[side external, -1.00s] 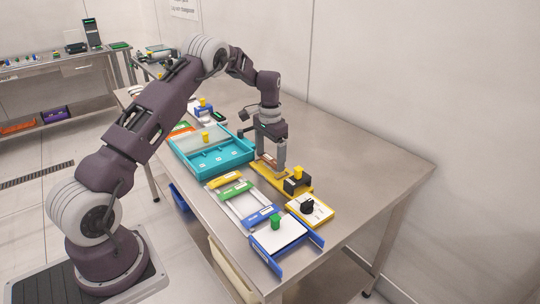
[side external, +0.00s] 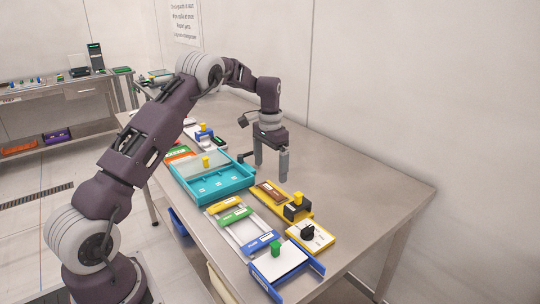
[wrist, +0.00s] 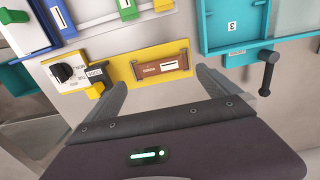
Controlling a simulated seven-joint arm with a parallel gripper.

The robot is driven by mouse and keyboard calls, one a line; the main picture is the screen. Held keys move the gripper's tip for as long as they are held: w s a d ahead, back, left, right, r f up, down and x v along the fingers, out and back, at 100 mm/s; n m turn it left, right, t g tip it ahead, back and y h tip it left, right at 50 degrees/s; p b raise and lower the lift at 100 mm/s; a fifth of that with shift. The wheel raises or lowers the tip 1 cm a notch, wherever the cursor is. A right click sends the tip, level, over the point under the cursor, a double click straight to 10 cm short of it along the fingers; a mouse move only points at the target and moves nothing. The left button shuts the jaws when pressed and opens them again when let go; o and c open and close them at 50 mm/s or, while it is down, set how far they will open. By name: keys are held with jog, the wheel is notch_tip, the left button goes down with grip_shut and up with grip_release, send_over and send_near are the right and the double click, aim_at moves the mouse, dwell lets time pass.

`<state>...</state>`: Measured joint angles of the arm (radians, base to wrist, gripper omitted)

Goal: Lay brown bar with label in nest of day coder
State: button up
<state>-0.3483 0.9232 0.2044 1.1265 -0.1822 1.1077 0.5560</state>
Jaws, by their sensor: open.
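The brown bar (side external: 270,191) lies flat in the yellow-framed nest of the day coder (side external: 304,215). In the wrist view the bar (wrist: 150,69) shows a white label on its upper face, and the yellow nest frame (wrist: 122,69) surrounds it. My gripper (side external: 271,168) is open and empty. It hangs above and slightly behind the bar, apart from it. In the wrist view my gripper's fingers (wrist: 163,80) spread to either side, just short of the bar. The coder's black block with a yellow knob (side external: 297,205) stands at the nest's right end.
A teal tray (side external: 212,197) stands left of the nest. A rack with yellow, green and blue bars (side external: 238,224) lies in front. A dial plate with a black knob (side external: 310,236) and a blue-sided holder (side external: 283,266) sit to the right.

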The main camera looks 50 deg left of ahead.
jog(key=s+d+r+t, duration=0.1)
jog(key=s+d+r, duration=0.15)
jog(key=r, duration=0.55)
jog(key=s+d+r, duration=0.2)
jog(key=d+r, duration=0.2)
jog(key=r, duration=0.3)
jog(key=s+d+r+t, duration=0.2)
jog(key=s+d+r, duration=0.55)
jog(key=s, duration=0.25)
jog(key=s+d+f+t, duration=0.1)
jog(key=s+d, duration=0.3)
jog(key=s, duration=0.6)
jog(key=s+d+f+t, duration=0.1)
jog(key=s+d+f, duration=0.2)
jog(key=s, duration=0.6)
jog(key=shift+s+d+f+t, duration=0.3)
jog(key=shift+s+d+f, duration=0.05)
jog(key=shift+d, duration=0.5)
